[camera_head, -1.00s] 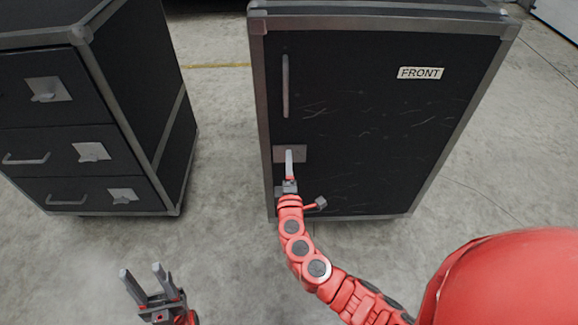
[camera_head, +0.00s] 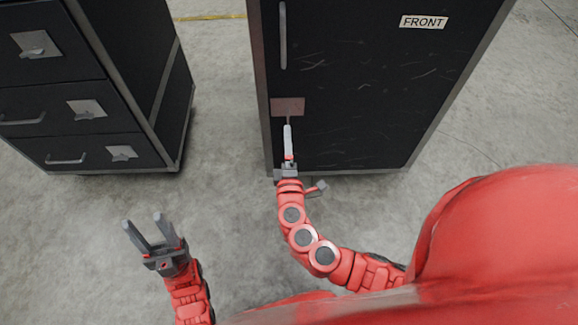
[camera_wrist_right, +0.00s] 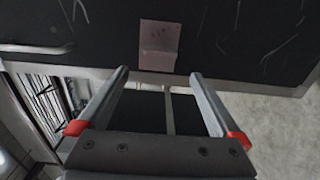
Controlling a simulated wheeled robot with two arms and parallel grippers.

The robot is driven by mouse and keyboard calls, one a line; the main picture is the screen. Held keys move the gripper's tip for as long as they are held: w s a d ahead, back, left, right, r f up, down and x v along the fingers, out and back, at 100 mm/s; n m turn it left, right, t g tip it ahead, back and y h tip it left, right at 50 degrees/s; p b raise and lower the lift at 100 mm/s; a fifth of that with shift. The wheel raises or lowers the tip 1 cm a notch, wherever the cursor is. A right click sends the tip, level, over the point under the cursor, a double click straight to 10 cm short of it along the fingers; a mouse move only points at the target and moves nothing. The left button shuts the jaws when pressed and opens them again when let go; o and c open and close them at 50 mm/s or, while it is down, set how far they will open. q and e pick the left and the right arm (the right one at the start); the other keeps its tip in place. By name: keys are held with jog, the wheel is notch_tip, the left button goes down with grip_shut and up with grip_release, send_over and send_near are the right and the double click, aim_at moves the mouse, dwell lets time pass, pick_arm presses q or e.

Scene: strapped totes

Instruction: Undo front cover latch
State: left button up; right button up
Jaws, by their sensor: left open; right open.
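The black case marked FRONT (camera_head: 365,95) stands upright ahead of me with its front cover facing me. Its latch plate (camera_head: 288,106) is a small grey-pink square on the left side of the cover, below a long vertical handle (camera_head: 283,36). The plate also shows in the right wrist view (camera_wrist_right: 159,45), with a small lever on it. My right gripper (camera_head: 288,132) is in front of the cover, just below the plate in the head view. Its fingers are apart and empty in the right wrist view (camera_wrist_right: 160,80). My left gripper (camera_head: 144,224) is open and empty at the lower left.
A black drawer cabinet (camera_head: 80,100) with several latch plates and handles stands at the left. Grey concrete floor (camera_head: 225,130) lies open between it and the case. The FRONT label (camera_head: 423,22) is at the cover's upper right.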

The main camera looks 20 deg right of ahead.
jog(key=v, duration=0.8)
jog(key=shift+s, duration=0.15)
